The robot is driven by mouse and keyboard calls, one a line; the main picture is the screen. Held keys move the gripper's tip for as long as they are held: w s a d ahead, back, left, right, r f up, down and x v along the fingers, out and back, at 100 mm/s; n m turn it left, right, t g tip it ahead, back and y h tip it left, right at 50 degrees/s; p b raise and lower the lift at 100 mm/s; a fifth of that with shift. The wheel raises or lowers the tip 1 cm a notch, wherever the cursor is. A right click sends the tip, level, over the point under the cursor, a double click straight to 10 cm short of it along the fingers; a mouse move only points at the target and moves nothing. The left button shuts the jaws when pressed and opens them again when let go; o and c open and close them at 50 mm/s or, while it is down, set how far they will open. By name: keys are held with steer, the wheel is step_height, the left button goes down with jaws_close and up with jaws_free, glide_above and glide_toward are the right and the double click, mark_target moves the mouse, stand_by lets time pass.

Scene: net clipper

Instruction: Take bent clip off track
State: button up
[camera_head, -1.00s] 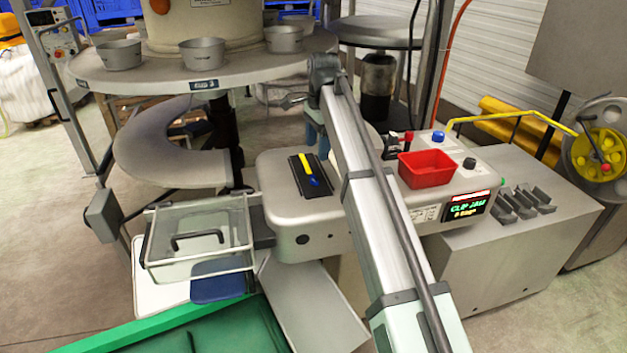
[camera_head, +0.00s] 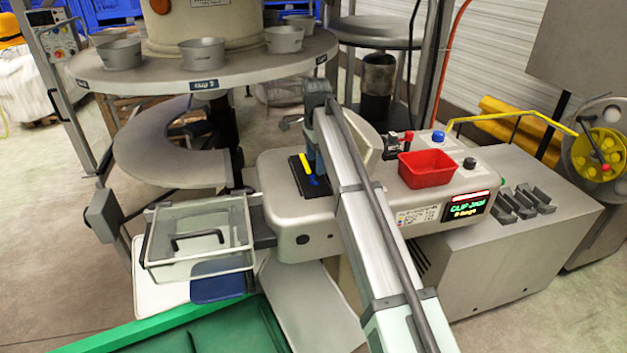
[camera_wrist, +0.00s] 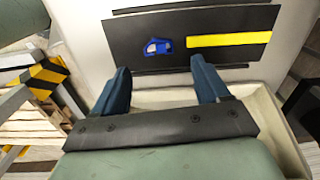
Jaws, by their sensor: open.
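The track (camera_head: 295,180) is a dark plate on top of the pale machine, and it also shows in the wrist view (camera_wrist: 125,42). A small bent-looking blue clip (camera_wrist: 157,46) lies on it, at the end of a yellow strip (camera_wrist: 228,39). In the head view the blue clip (camera_head: 314,181) and yellow strip (camera_head: 306,163) are partly close behind my gripper. My gripper (camera_wrist: 160,68) is open and empty, its two blue fingers pointing toward the track. The clip appears between the finger directions, beyond the tips; the exact gap is unclear.
A red bin (camera_head: 427,168) stands on the machine to the right, beside a screen (camera_head: 467,206) showing a clip jam message and a blue knob (camera_head: 438,136). A clear lidded box (camera_head: 200,240) is at the left. A round table (camera_head: 150,75) with metal pots stands behind.

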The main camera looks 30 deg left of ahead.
mark_target(313, 179)
steer(key=shift+d+f, duration=0.1)
steer(key=shift+f, duration=2.45)
steer(key=shift+c, duration=0.3)
steer(key=c, duration=1.1)
